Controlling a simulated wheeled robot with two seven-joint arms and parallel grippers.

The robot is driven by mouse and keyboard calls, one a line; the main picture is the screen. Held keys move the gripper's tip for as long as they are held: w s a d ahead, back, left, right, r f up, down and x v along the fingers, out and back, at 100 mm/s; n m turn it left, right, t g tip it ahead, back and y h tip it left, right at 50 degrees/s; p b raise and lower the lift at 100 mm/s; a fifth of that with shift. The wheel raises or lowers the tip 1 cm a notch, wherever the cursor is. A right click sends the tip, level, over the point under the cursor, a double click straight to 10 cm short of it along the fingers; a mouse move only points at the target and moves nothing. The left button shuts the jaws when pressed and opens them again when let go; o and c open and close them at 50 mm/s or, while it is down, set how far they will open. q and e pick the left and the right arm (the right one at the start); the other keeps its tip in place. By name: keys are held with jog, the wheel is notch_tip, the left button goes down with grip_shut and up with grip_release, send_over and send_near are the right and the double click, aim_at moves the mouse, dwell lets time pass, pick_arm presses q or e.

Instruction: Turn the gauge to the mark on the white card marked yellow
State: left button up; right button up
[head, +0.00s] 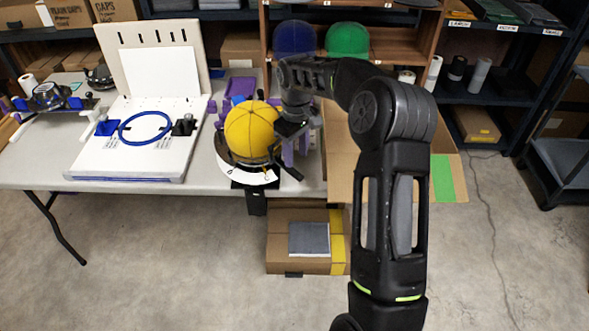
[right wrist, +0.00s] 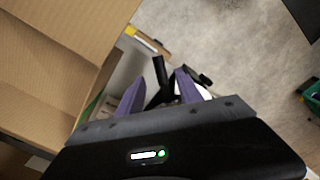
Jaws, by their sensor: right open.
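A yellow cap (head: 250,130) sits on a dark round holder at the front edge of the table. Under it a curved white card (head: 247,174) with small dark marks shows; I cannot read the marks or make out a yellow one. A black lever-like part (head: 290,171) sticks out beside the card, apparently part of the gauge. My right gripper (head: 295,150) is just right of the cap, above that part. In the right wrist view its purple fingers (right wrist: 160,92) are apart, with a black bar (right wrist: 160,72) beyond and between them. Contact cannot be told. My left gripper is out of view.
A white board (head: 130,140) with a blue hoop (head: 146,128) lies left of the cap. An open cardboard box (head: 340,150) stands close right of my right gripper. Blue (head: 293,38) and green (head: 347,40) caps are on the shelf behind. A closed box (head: 300,255) is on the floor.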

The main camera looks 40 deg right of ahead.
aim_at(296, 172)
notch_tip(296, 172, down, 7)
jog(key=shift+d+p, duration=0.1)
jog(key=shift+p, duration=0.2)
jog(key=shift+c, duration=0.2)
grip_shut()
dwell(1.2)
